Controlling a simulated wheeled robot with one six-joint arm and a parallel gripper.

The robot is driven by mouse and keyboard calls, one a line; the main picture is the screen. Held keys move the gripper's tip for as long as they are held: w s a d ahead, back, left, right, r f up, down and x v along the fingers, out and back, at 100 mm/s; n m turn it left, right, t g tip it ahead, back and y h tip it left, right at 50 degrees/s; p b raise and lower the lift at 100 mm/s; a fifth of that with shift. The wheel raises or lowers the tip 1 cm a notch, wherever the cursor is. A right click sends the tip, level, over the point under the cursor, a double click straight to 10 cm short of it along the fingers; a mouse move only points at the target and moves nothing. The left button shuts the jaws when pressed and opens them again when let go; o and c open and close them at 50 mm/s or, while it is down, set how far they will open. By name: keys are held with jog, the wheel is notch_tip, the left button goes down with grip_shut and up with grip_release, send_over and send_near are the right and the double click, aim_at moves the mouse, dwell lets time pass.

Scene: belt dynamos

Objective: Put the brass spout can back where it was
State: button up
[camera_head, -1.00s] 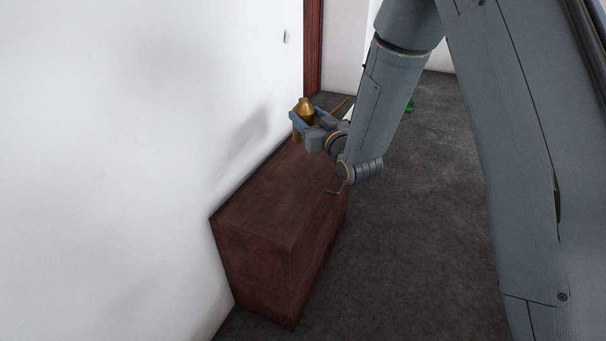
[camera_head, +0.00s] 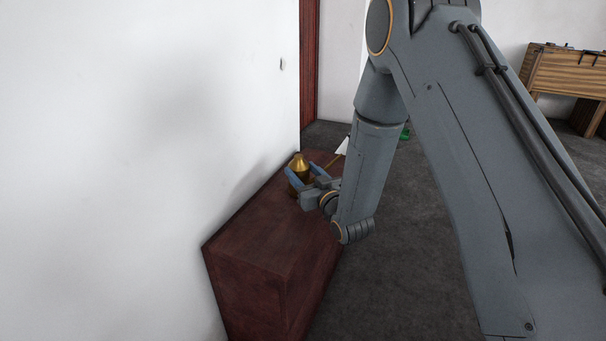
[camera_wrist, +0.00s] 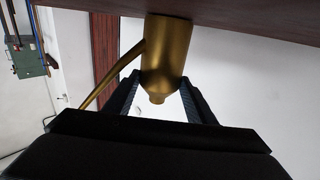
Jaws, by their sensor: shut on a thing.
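The brass spout can (camera_head: 301,165) is upright in my gripper (camera_head: 304,178), over the far part of the dark red cabinet (camera_head: 265,245). In the wrist view the can (camera_wrist: 166,50) is between the two fingers (camera_wrist: 158,96), and its thin spout slants off to the left. Its base is at the brown cabinet surface (camera_wrist: 240,14) along the top of that view. I cannot tell whether the base touches it. My gripper is shut on the can's body. The gripper and wrist hide part of the can's lower body in the head view.
The white wall (camera_head: 150,120) runs close along the cabinet's left side. A red door frame (camera_head: 309,60) stands behind. The cabinet's near top is clear. Open grey floor (camera_head: 400,270) lies to the right, with a wooden bench (camera_head: 565,72) at the far right.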

jog(key=o, duration=1.5)
jog(key=shift+f, duration=0.1)
jog(key=shift+c, duration=0.2)
